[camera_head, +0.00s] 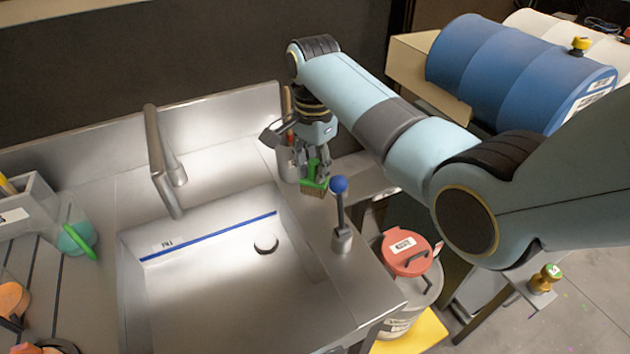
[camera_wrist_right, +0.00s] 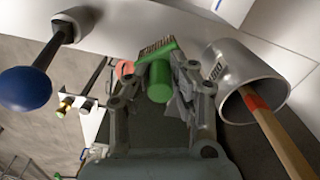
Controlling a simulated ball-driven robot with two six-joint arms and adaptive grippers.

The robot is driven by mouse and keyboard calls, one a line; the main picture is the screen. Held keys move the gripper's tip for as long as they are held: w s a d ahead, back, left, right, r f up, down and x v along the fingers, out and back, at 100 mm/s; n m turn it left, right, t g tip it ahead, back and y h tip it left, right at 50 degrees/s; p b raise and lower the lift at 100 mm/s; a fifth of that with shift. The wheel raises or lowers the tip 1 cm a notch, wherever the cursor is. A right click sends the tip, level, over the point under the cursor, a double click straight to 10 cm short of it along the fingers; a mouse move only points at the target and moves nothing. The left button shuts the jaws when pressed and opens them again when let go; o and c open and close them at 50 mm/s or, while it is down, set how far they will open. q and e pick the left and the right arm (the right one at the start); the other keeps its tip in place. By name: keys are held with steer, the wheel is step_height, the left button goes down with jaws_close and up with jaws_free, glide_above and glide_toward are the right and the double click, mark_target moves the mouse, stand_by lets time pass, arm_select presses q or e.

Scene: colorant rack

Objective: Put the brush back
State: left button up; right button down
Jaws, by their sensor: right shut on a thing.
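A green brush (camera_head: 315,182) with brown bristles is held in my right gripper (camera_head: 316,165), above the metal counter to the right of the sink. The bristles point down in the head view. In the right wrist view the green brush (camera_wrist_right: 159,80) sits between the fingers of my right gripper (camera_wrist_right: 160,75). A metal cup (camera_wrist_right: 243,75) with a wooden handle in it stands beside the gripper. In the head view this cup (camera_head: 287,165) is partly hidden behind the gripper. My left gripper is not in view.
A lever with a blue knob (camera_head: 339,185) stands on the counter just right of the brush. The faucet (camera_head: 160,155) and sink (camera_head: 215,290) are to the left. A red-lidded can (camera_head: 405,252) stands right of the counter.

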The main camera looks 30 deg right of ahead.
mark_target(313, 179)
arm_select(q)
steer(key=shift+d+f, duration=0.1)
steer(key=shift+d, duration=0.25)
arm_select(e)
steer(key=shift+a+f, duration=0.1)
steer(key=shift+f, duration=1.7)
steer(key=shift+f, duration=0.1)
steer(key=c, duration=1.1)
jaws_free()
steer(key=shift+c, duration=0.2)
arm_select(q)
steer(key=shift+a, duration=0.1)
arm_select(e)
steer(key=shift+r, duration=0.4)
step_height(313, 179, up, 12)
steer(key=shift+f, duration=0.25)
